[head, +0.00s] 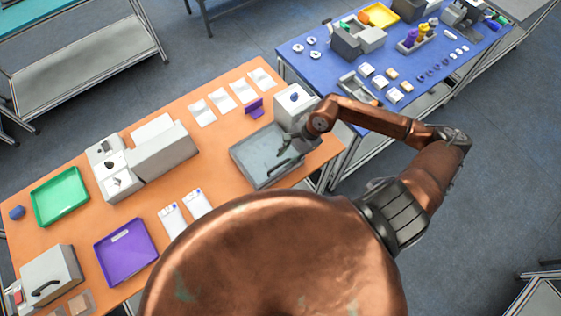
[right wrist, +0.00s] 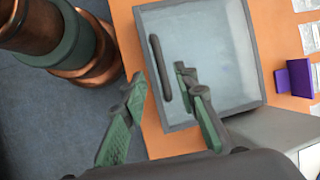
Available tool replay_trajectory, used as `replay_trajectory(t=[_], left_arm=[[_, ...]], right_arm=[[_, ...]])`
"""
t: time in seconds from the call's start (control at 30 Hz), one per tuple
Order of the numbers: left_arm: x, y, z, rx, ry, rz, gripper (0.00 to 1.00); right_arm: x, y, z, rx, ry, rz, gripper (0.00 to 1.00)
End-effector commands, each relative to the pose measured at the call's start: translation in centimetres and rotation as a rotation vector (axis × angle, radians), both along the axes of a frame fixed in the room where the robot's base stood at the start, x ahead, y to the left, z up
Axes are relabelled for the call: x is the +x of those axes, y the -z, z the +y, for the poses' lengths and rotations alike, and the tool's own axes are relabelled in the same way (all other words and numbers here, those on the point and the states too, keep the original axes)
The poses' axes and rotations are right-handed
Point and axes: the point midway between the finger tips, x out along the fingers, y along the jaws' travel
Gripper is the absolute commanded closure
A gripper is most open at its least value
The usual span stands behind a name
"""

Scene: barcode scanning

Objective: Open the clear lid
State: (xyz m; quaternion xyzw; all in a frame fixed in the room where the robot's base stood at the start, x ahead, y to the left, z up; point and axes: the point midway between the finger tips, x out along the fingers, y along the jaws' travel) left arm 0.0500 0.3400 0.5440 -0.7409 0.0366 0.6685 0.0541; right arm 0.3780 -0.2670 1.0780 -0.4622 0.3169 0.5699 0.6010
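The clear lid (head: 256,153) lies closed on a grey-framed box on the orange table, and it fills the upper middle of the right wrist view (right wrist: 215,60). A dark bar handle (right wrist: 160,68) runs along the lid near one edge. My right gripper (right wrist: 158,85) is open and empty, with one finger on each side of the handle's line; whether it touches the handle I cannot tell. In the head view the right gripper (head: 284,158) is over the lid's right part. My left gripper is not in view.
A white box device (head: 293,104) and a purple stand (head: 253,108) are close behind the lid. A purple tray (head: 126,252), a green tray (head: 60,196) and a grey-white machine (head: 160,152) stand to the left. A blue table (head: 330,72) is behind right.

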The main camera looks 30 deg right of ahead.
Motion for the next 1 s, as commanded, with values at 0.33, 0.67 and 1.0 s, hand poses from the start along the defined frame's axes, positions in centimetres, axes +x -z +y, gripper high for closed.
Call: replay_trajectory(t=[0.33, 0.67, 1.0], left_arm=[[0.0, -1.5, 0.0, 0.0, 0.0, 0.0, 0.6], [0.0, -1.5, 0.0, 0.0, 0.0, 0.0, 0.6], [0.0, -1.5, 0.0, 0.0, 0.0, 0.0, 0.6]], right_arm=[[0.7, 3.8, 1.8, 0.004, 0.003, 0.0, 0.73], [0.7, 4.2, 2.0, 0.004, 0.002, -0.001, 0.73], [0.7, 4.2, 1.9, 0.004, 0.002, -0.001, 0.96]])
